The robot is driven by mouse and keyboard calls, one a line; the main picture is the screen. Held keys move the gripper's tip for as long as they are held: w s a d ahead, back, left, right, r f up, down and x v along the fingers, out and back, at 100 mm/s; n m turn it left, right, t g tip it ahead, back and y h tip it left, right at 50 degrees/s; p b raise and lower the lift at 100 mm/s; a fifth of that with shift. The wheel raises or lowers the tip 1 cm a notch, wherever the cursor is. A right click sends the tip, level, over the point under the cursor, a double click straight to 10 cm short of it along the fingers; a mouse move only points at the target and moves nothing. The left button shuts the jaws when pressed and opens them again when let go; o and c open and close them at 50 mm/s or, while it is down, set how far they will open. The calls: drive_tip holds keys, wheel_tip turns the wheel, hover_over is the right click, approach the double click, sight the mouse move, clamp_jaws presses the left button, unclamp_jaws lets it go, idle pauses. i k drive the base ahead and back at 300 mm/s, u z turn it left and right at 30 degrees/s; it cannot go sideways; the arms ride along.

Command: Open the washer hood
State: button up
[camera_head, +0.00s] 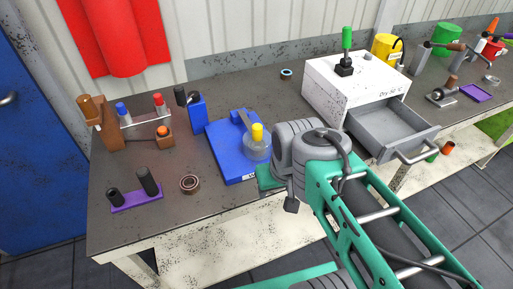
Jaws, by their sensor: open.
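A blue flat-based unit (225,140) lies on the bench at the middle. A clear, round, hood-like cover (257,149) with a yellow knob (257,132) sits at its right side. I take this as the washer hood, though no readable label confirms it. The cover looks down on the unit; its lower right edge is close to my arm in the picture. My grey wrist is just right of the cover, and whether they touch cannot be told. My gripper's fingers are hidden behind or below the wrist.
A white box marked "Dry" (340,82) with an open grey drawer (388,126) stands to the right. A brown block (100,124), a small rack (143,118), a purple stand (136,198) and a ring (190,184) are on the left. The front left bench is mostly clear.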

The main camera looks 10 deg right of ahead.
sight(255, 129)
drive_tip(key=u, duration=0.45)
drive_tip(key=k, duration=1.1)
drive_tip(key=u, duration=0.7)
drive_tip(key=i, duration=1.05)
drive_tip(key=u, duration=0.15)
